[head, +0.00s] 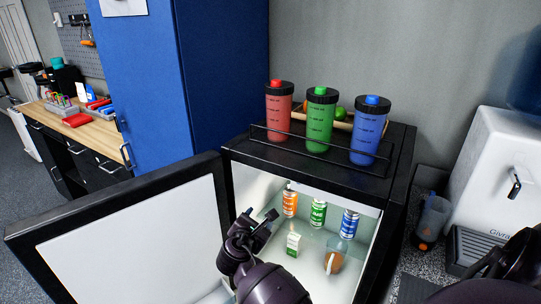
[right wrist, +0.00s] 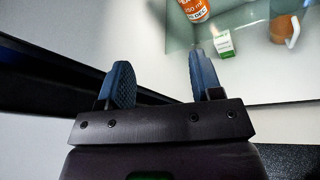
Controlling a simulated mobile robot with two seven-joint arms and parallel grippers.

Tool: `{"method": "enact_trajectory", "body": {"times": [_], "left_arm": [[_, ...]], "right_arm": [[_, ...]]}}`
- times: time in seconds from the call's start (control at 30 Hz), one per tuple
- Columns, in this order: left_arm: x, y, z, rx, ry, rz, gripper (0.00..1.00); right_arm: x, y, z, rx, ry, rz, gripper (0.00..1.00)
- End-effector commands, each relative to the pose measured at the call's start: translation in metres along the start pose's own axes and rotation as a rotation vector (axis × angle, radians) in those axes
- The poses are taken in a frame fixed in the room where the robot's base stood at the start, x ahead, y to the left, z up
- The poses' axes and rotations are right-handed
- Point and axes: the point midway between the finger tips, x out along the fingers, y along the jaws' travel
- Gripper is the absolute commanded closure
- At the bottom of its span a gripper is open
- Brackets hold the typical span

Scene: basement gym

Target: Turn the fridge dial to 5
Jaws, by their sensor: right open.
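The small black fridge (head: 300,160) stands open, its door (head: 140,235) swung out to the left. No dial can be made out in either view. My right gripper (head: 258,217) is at the left side of the fridge opening, in front of the pale inner wall. In the right wrist view its two blue-grey fingers (right wrist: 160,80) are apart with nothing between them. The fridge's pale inner surface and glass shelf (right wrist: 245,75) show beyond them. My left gripper is not in view.
Orange (head: 290,203), green (head: 318,214) and blue (head: 349,223) cans, a small carton (head: 293,243) and a brown mug (head: 333,262) are inside the fridge. Red (head: 279,115), green (head: 320,122) and blue (head: 367,132) bottles stand on top. A white dispenser (head: 505,160) is at right.

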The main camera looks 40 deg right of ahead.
Motion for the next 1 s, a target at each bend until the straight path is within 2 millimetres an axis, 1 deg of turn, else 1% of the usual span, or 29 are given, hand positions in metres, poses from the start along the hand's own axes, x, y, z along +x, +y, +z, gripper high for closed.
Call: {"method": "enact_trajectory", "body": {"times": [0.03,0.1,0.2,0.3,0.43,0.57,0.9,1.0], "left_arm": [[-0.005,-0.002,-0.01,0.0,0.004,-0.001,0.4],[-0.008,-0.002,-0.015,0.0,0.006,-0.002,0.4],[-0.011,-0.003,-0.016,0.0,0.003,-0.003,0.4],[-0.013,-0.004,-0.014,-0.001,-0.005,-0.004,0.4],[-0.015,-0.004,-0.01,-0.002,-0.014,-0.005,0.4],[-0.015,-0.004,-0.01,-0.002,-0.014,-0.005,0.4],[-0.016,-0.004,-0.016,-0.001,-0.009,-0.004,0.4],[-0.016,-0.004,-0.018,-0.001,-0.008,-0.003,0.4]], "right_arm": [[-0.002,0.024,0.024,-0.084,-0.066,-0.019,0.41],[-0.004,0.044,0.045,-0.204,-0.146,-0.058,0.41],[-0.009,0.065,0.068,-0.329,-0.231,-0.112,0.41],[-0.013,0.076,0.082,-0.401,-0.281,-0.15,0.41],[-0.011,0.081,0.089,-0.438,-0.305,-0.17,0.41],[0.002,0.079,0.093,-0.44,-0.306,-0.173,0.41],[0.055,0.074,0.112,-0.438,-0.306,-0.17,0.41],[0.068,0.073,0.116,-0.439,-0.305,-0.169,0.41]]}}
